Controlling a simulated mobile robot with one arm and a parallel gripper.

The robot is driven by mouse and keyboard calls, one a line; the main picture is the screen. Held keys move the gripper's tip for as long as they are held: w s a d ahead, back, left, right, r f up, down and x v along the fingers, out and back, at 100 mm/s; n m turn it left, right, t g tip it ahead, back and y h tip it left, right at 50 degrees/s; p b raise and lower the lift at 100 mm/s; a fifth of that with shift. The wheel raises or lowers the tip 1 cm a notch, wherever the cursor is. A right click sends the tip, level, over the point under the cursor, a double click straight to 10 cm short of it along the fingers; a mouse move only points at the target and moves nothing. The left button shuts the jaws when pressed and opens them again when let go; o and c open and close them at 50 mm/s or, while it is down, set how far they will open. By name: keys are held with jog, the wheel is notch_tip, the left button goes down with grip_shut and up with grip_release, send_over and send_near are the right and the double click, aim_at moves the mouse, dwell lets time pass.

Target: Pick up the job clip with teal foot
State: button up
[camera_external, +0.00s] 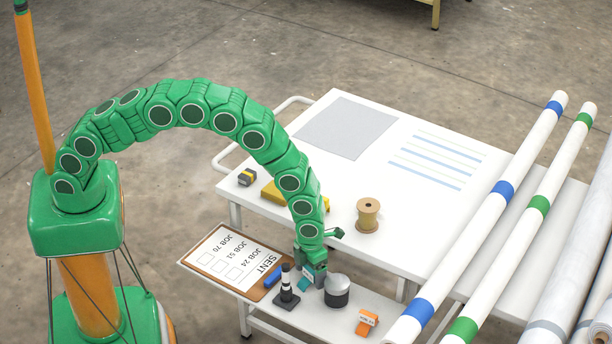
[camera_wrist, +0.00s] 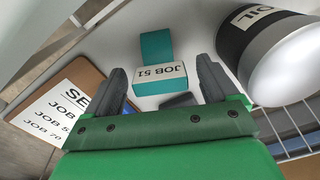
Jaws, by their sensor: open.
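The job clip with teal foot (camera_wrist: 156,46) stands on the white lower shelf, its white label reading "JOB 51" facing the wrist camera. In the external view only a small teal part of it (camera_external: 304,281) shows beside my gripper (camera_external: 311,278). In the wrist view my gripper (camera_wrist: 162,82) is open, with one dark finger on each side of the clip's label. The fingers appear apart from the clip. A small dark piece (camera_wrist: 180,100) shows just below the label; I cannot tell whether it belongs to the clip.
A dark can labelled "OIL" (camera_wrist: 238,42) stands close right of my gripper. An orange clip (camera_external: 367,321) stands right. The white table (camera_external: 400,225) overhangs behind, with a spool (camera_external: 368,214).

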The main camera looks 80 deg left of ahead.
jog(key=shift+c, duration=0.3)
jog(key=c, duration=1.1)
jog(key=shift+o, duration=0.2)
jog(key=shift+r, duration=0.1)
jog(key=shift+r, duration=0.55)
notch_tip(320, 180, up, 2)
jog(key=shift+r, duration=0.2)
jog(key=s+a+r, duration=0.4)
jog(key=s+r, duration=0.5)
jog(key=s, duration=0.4)
jog(key=shift+r, duration=0.25)
